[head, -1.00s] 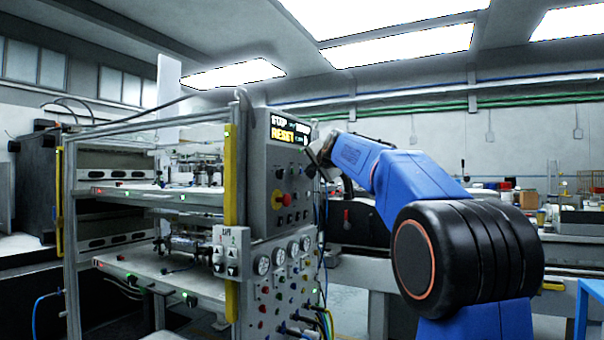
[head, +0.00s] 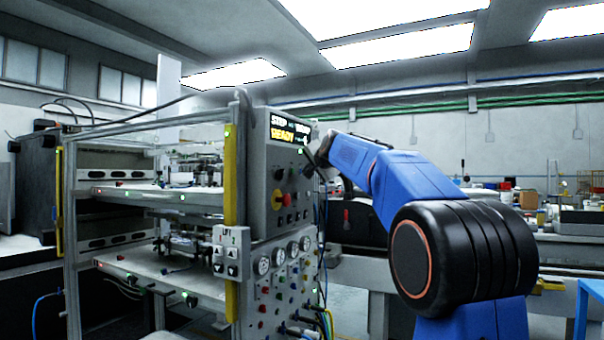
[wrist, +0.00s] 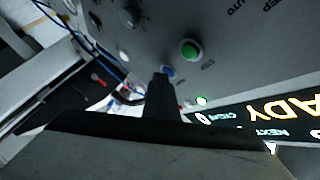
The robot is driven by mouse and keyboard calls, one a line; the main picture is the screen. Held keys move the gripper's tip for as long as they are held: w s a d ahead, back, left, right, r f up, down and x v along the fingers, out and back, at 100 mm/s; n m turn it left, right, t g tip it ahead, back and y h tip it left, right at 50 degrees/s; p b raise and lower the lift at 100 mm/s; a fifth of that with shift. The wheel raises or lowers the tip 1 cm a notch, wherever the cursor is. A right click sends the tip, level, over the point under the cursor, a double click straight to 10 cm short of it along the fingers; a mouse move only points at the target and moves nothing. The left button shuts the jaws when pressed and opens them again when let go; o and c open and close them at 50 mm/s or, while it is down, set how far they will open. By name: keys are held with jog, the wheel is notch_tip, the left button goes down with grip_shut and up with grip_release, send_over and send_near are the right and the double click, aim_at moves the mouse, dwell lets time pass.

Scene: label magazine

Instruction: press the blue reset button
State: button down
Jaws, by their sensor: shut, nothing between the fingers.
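The blue button (wrist: 168,70) shows in the wrist view on the grey panel, partly covered by my fingertips. My gripper (wrist: 160,78) is shut and empty, with its tips right at the blue button; whether they touch it I cannot tell. A green button (wrist: 190,49) sits beside it. In the head view my gripper (head: 316,158) is by the right edge of the control box (head: 258,170), and the blue button cannot be made out there. The display (head: 287,130) on the box reads READY in yellow.
A red and yellow emergency knob (head: 278,199) sits lower on the box, above several gauges (head: 263,265). Dark knobs (wrist: 130,15) and a small white knob (wrist: 124,56) are near my fingers. Cables hang at the box's right side. A frame rack (head: 70,230) stands left.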

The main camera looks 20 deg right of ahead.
jog(key=shift+s+d, duration=0.5)
jog(key=shift+s, duration=0.1)
dwell(0.3)
jog(key=shift+s+d, duration=0.75)
jog(key=shift+s, duration=0.25)
jog(key=shift+s+d, duration=0.75)
jog(key=shift+s, duration=0.25)
jog(key=s+a+f+n+g+y, duration=0.1)
jog(key=s+a+f+n+g, duration=0.25)
jog(key=s+a+f, duration=0.7)
jog(key=s+a+f+n+g+y, duration=0.15)
jog(key=s+a+f+n, duration=0.25)
jog(key=s+a+f, duration=0.7)
jog(key=s+f+n+g, duration=0.5)
jog(key=s+f, duration=2.3)
jog(key=f, duration=0.1)
jog(key=shift+s+a+f+g+h, duration=0.15)
jog(key=shift+s+a+g+h, duration=0.2)
jog(key=shift+a+h, duration=0.1)
